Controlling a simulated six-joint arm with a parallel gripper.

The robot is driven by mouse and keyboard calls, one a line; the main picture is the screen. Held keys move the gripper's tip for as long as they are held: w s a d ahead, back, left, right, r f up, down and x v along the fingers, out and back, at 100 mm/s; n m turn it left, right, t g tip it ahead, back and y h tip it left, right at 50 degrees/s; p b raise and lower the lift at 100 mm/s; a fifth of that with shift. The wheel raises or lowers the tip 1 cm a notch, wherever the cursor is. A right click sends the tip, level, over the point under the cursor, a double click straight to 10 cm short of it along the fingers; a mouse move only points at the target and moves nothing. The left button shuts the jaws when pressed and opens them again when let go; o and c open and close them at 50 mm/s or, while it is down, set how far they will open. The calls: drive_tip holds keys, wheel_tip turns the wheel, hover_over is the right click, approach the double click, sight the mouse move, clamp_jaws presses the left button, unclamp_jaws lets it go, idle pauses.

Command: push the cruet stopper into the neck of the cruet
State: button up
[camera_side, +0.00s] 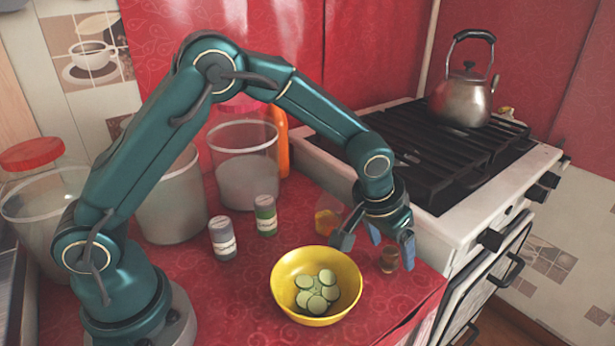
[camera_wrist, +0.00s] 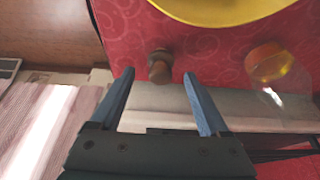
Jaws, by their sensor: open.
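The cruet stopper (camera_side: 389,261) is a small brown cork-like piece on the red counter near its right edge. It also shows in the wrist view (camera_wrist: 160,66), between and slightly beyond the fingertips. My gripper (camera_side: 391,253) is open, with blue fingers (camera_wrist: 159,76) pointing down around the stopper area. I cannot tell whether either finger touches it. The cruet (camera_side: 327,221), clear glass with orange-yellow liquid, is left of my gripper and partly hidden behind it. In the wrist view the cruet (camera_wrist: 270,68) is to the right of the fingers. Its neck is hard to make out.
A yellow bowl (camera_side: 283,282) of green slices sits close in front. Two small labelled jars (camera_side: 223,240) and (camera_side: 265,217) stand further left. Large clear containers (camera_side: 243,165) are behind. A stove (camera_side: 465,215) with a kettle (camera_side: 464,98) borders the counter at right.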

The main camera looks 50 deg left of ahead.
sight(391, 250)
drive_tip(key=shift+x, duration=0.8)
clamp_jaws()
wheel_tip(391, 250, up, 10)
drive_tip(key=shift+r, duration=0.1)
